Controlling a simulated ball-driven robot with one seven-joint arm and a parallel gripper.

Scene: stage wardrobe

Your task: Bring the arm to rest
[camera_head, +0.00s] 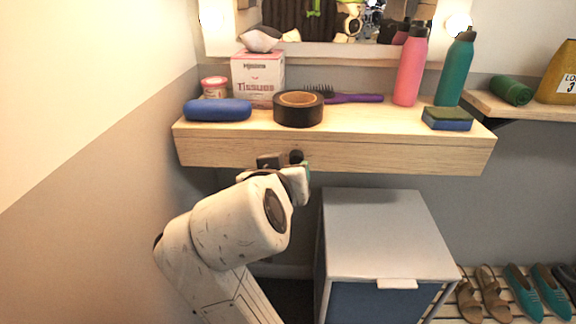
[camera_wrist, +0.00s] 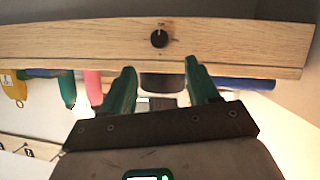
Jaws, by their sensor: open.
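My arm reaches up from the bottom of the head view, with its end just in front of the wooden shelf (camera_head: 350,153). My gripper (camera_wrist: 160,68) shows in the wrist view with its two green fingers apart and nothing held between them. The fingers point at the shelf's front board, which carries a round black knob (camera_wrist: 159,38). In the head view my own wrist hides most of the gripper. I cannot tell whether the fingertips touch the board.
On the shelf are a blue case (camera_head: 217,110), black tape roll (camera_head: 298,109), tissue box (camera_head: 258,78), purple hairbrush (camera_head: 352,98), pink bottle (camera_head: 411,66), green bottle (camera_head: 455,70) and sponge (camera_head: 447,119). A grey cabinet (camera_head: 385,235) stands below right. A wall is close on the left.

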